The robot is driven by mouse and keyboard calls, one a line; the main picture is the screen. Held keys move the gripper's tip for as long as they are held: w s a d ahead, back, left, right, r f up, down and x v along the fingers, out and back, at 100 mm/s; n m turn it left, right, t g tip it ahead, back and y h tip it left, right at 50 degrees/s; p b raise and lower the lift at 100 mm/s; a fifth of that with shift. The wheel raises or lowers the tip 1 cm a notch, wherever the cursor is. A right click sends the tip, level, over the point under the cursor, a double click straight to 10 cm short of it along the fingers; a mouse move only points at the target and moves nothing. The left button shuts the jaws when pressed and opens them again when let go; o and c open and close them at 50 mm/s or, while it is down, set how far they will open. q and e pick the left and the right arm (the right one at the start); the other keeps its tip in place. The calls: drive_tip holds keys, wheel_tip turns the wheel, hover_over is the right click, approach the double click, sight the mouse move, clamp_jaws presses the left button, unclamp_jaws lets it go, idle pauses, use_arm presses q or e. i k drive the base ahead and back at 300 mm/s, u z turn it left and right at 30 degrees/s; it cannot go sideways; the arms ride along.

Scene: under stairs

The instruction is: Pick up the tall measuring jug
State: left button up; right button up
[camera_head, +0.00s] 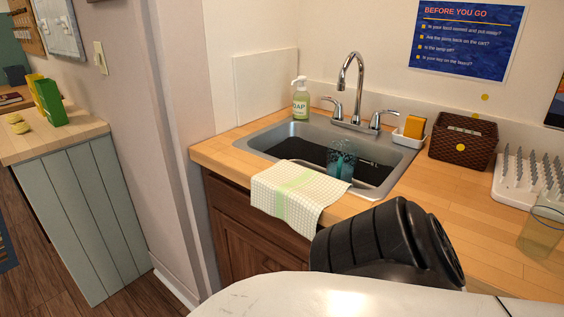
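A clear, greenish tall vessel (541,232) stands on the wooden counter at the right edge of the head view, partly cut off by the frame. It looks like a measuring jug, but no markings or handle are clear. A blue-tinted transparent container (341,160) sits in the sink, near its front edge; its exact kind is hard to tell. A black ribbed part and a white rounded part, which look like my own arm or body, fill the lower middle. Neither gripper shows.
The sink (265,140) has a faucet (350,85), a soap bottle (300,98) and a checked towel (298,196) over its front edge. A sponge holder (408,135), woven basket (462,138) and white drying rack (513,192) line the counter's back. The counter (455,215) before the basket is clear.

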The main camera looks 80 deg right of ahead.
sight(340, 168)
drive_tip(key=i, duration=1.4)
drive_tip(key=z, duration=2)
